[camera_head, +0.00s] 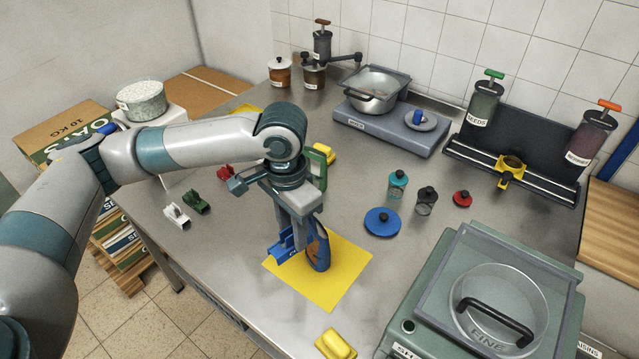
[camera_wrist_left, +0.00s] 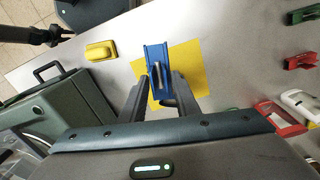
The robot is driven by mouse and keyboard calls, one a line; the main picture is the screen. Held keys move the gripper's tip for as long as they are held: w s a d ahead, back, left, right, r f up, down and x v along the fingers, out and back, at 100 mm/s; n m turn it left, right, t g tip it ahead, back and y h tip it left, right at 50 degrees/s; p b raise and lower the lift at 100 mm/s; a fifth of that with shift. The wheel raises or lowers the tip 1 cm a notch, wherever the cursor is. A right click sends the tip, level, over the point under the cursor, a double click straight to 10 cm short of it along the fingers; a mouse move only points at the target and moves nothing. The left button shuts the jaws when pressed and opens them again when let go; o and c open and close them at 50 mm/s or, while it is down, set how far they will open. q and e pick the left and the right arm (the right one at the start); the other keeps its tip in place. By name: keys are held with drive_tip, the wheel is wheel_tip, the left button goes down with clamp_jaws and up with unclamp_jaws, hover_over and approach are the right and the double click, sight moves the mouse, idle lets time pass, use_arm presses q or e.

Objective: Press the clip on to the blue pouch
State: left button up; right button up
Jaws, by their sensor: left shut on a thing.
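My left gripper (camera_head: 298,238) is shut on a blue clip (camera_head: 281,248), over the yellow mat (camera_head: 340,286). In the left wrist view the clip (camera_wrist_left: 156,58) lies lengthwise between the two fingers (camera_wrist_left: 158,92). The blue pouch (camera_head: 319,252), with an orange patch, stands on the mat just right of the fingers, partly hidden by them. The clip is beside the pouch's upper part; I cannot tell whether they touch. A dark gripper, seemingly my right one (camera_wrist_left: 52,33), shows at the left wrist view's upper left; its jaw state is unclear.
A blue lid (camera_head: 382,222) and small jars (camera_head: 397,186) stand right of the mat. A green-grey machine (camera_head: 450,262) fills the front right.

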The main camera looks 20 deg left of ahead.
use_arm(q)
drive_tip(key=m+p, duration=0.1)
drive_tip(key=w+r+m+p, duration=0.1)
drive_tip(key=m, duration=0.1)
drive_tip(key=w+d+m+p, duration=0.1)
drive_tip(key=shift+r+m, duration=0.3)
drive_tip(key=shift+m, duration=0.1)
drive_tip(key=w+d+r+m+p, duration=0.2)
drive_tip(key=w+m+p, duration=0.4)
drive_tip(key=m, duration=0.9)
drive_tip(key=p, duration=0.3)
drive_tip(key=shift+r, duration=0.15)
drive_tip(key=shift+f, duration=0.2)
wheel_tip(320, 180, down, 4)
drive_tip(key=b, duration=0.4)
drive_tip(key=shift+f, duration=0.15)
drive_tip(key=shift+f+b, duration=0.45)
drive_tip(key=shift+f, duration=0.55)
